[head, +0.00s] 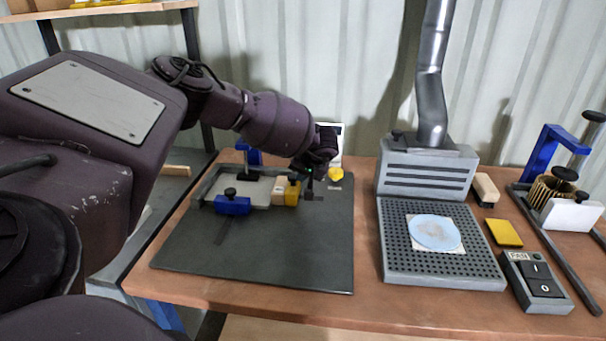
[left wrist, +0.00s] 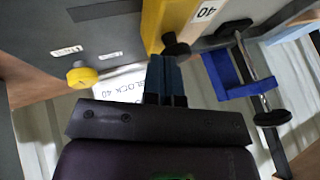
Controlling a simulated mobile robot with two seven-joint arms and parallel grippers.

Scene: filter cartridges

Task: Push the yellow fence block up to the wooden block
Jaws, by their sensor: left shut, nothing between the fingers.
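The yellow fence block (head: 292,196) stands on the dark mat, with a black knob on it. The pale wooden block (head: 278,190) is directly left of it; I cannot tell whether they touch. My left gripper (head: 309,192) is shut and empty, pointing down close to the right side of the yellow block. My right gripper is not in view.
A pale plate in a grey frame (head: 207,185) with blue clamps (head: 233,205) lies left of the blocks. A yellow knob (head: 336,173) is at the mat's back. The mat's front (head: 270,255) is clear. A perforated grey extractor (head: 393,250) stands right.

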